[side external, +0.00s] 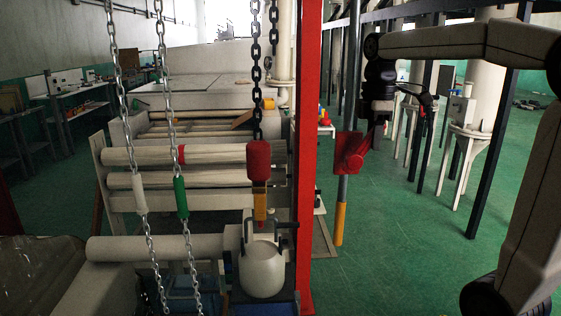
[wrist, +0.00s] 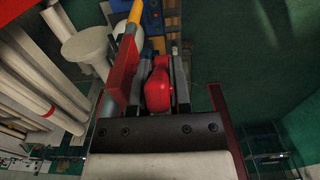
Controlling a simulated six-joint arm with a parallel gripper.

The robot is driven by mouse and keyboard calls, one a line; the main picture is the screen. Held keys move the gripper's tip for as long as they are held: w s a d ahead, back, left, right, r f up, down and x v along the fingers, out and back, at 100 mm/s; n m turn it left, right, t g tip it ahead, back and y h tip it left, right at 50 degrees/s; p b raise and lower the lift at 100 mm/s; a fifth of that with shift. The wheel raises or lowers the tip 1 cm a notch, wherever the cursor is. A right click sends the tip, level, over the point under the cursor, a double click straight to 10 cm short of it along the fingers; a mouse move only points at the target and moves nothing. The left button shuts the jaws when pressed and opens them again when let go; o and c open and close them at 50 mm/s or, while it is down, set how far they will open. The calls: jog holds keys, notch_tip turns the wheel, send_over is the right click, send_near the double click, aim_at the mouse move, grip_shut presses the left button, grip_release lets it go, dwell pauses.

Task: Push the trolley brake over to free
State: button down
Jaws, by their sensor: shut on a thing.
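A red fitting (side external: 350,152) sits on an upright grey post (side external: 342,190) with a yellow lower part, right of the red column. In the wrist view, its flat red plate (wrist: 121,72) stands just left of my fingers. A rounded red piece (wrist: 158,88) lies between my gripper's two grey fingers (wrist: 161,75), which are shut on it. I take it for the brake lever; no marking for free is readable. In the side view, my gripper (side external: 377,135) points down at the fitting's right side, and its fingertips are hard to make out.
A red column (side external: 306,150) stands left of the post. A chain carries a red hook block (side external: 259,160) above a white vessel (side external: 263,268). Two more chains hang at left with a white grip (side external: 139,194) and a green grip (side external: 181,197). Open green floor lies right.

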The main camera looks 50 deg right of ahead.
aim_at(363, 140)
jog(key=shift+r, duration=0.1)
dwell(0.3)
jog(key=shift+w+a+r+g+h, duration=0.2)
jog(key=shift+w+a+g+h, duration=0.15)
jog(key=shift+g+h, duration=0.25)
jog(key=shift+w+a+r+g+h, duration=0.2)
jog(key=shift+w+a+g+h, duration=0.1)
jog(key=shift+g+h, duration=0.3)
jog(key=shift+w+a+r+g+h, duration=0.1)
jog(key=shift+w+a+g+h, duration=0.2)
jog(key=shift+g+h, duration=0.3)
jog(key=shift+w+a+r+g+h, duration=0.1)
jog(key=shift+w+a+g+h, duration=0.2)
jog(key=shift+g+h, duration=0.3)
jog(key=c, duration=0.6)
grip_release()
jog(key=shift+o, duration=0.2)
jog(key=v, duration=0.7)
